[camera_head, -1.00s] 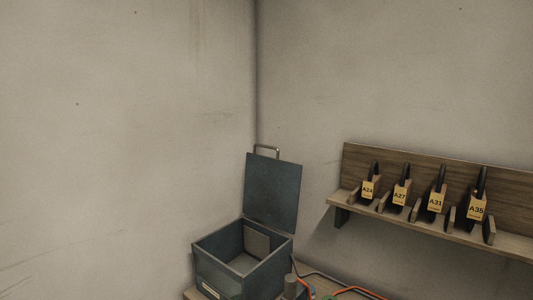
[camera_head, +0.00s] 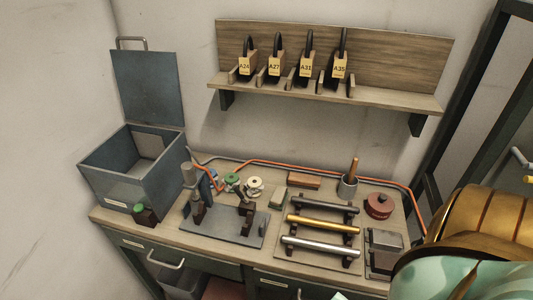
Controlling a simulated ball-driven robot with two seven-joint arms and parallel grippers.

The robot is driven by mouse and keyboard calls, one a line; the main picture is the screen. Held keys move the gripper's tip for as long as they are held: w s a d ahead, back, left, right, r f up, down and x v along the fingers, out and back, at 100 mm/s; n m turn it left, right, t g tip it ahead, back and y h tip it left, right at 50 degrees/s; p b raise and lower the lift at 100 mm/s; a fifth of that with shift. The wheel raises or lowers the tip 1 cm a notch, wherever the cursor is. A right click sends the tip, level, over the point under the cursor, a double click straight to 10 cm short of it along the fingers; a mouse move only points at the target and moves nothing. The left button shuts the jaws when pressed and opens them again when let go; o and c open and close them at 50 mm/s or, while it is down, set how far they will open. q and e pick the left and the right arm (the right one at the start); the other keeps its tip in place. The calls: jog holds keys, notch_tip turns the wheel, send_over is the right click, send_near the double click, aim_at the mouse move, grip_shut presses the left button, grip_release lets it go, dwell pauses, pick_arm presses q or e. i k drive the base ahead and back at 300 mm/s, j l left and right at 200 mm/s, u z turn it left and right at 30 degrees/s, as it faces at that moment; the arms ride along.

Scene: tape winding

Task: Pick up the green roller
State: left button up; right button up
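A small round green piece (camera_head: 232,178) lies at the back of the workbench, beside a pale round piece (camera_head: 254,184). A second green piece (camera_head: 139,208) sits on a dark block at the bench's left front, before the grey box. I cannot tell for sure which of these is the green roller. Three bars, dark (camera_head: 325,204), gold (camera_head: 320,223) and silver (camera_head: 320,247), lie across a rack; none is green. Neither gripper is in view. A large gold and mint-green form, probably my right arm, fills the lower right.
The open grey box (camera_head: 128,186) stands at the bench's left end. A metal fixture (camera_head: 222,226) is on the bench (camera_head: 165,234). A cup (camera_head: 347,190) and a red round container (camera_head: 378,206) stand at the right. An orange cable runs along the back. A shelf (camera_head: 390,93) holds labelled items.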

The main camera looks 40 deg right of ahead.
aim_at(231, 179)
jog(key=z, duration=1)
jog(key=k+z, duration=0.15)
